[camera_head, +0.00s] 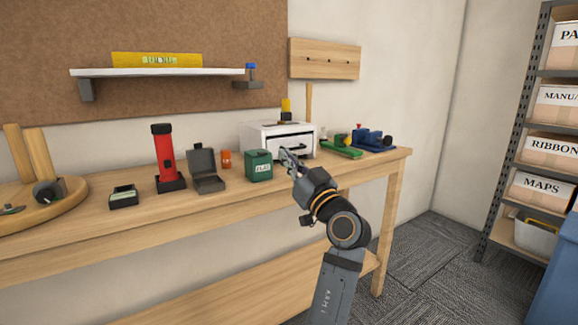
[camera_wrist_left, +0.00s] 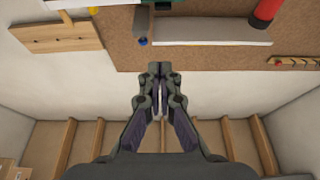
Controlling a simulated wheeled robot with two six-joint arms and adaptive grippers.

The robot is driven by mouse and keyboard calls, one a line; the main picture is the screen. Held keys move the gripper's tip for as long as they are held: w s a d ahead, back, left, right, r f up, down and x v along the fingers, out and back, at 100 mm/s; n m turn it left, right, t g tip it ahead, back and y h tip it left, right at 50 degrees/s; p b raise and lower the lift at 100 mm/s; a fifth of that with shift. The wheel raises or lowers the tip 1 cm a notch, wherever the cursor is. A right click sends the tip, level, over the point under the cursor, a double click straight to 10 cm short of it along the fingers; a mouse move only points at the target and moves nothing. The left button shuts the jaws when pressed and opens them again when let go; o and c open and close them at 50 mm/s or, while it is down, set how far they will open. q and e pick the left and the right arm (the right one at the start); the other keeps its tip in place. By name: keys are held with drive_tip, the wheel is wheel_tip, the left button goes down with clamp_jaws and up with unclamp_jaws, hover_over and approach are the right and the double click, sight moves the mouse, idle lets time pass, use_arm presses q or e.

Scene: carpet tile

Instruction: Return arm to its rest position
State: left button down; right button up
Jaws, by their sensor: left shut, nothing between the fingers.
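My left gripper (camera_head: 291,161) is raised in front of the workbench (camera_head: 230,205) in the head view, its tips overlapping the front of a white drawer unit (camera_head: 262,133). In the left wrist view the left gripper (camera_wrist_left: 155,68) has its two fingers together with nothing between them. The wrist view shows the wall, the cork board (camera_wrist_left: 200,57) and the shelf beyond the fingers. My right gripper is in neither view.
A green tin (camera_head: 259,166) stands left of the gripper. A grey open case (camera_head: 206,170), a red flashlight (camera_head: 164,155) and a small dark tray (camera_head: 124,196) stand farther left. Blue and green tools (camera_head: 368,139) lie at the right end. A box rack (camera_head: 540,130) stands right.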

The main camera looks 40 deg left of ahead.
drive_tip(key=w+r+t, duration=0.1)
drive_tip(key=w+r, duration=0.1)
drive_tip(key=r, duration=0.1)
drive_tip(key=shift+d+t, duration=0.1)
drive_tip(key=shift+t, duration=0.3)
